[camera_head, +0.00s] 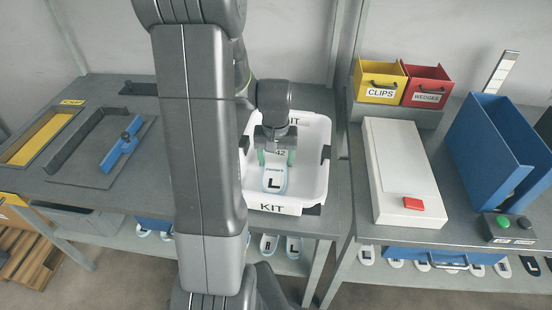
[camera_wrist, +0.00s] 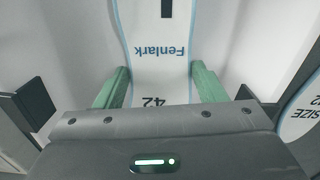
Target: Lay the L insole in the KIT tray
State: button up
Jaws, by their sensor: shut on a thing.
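The L insole (camera_head: 273,181) is white with a light blue edge and a black L, and it is inside the white KIT tray (camera_head: 319,165). My gripper (camera_head: 276,157) reaches down into the tray and is shut on the insole at its "42" end. In the wrist view the green fingertips (camera_wrist: 157,88) stand on both sides of the insole (camera_wrist: 160,60), which reads "Fenlark" and "42". Part of another insole marked "SIZE" (camera_wrist: 302,105) shows at the right there. I cannot tell whether the held insole touches the tray floor. My arm hides the tray's left part.
Right of the tray stand a long white box with a red button (camera_head: 405,170), yellow CLIPS (camera_head: 380,82) and red WEDGES (camera_head: 426,87) bins, and a blue upright bin (camera_head: 497,145). A blue-handled fixture (camera_head: 121,150) lies left.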

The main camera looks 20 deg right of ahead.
aim_at(276, 164)
jog(key=shift+f, duration=0.1)
jog(key=shift+f, duration=0.15)
jog(key=o, duration=1)
notch_tip(276, 164, up, 12)
jog(key=shift+r+p, duration=0.2)
jog(key=shift+p, duration=0.35)
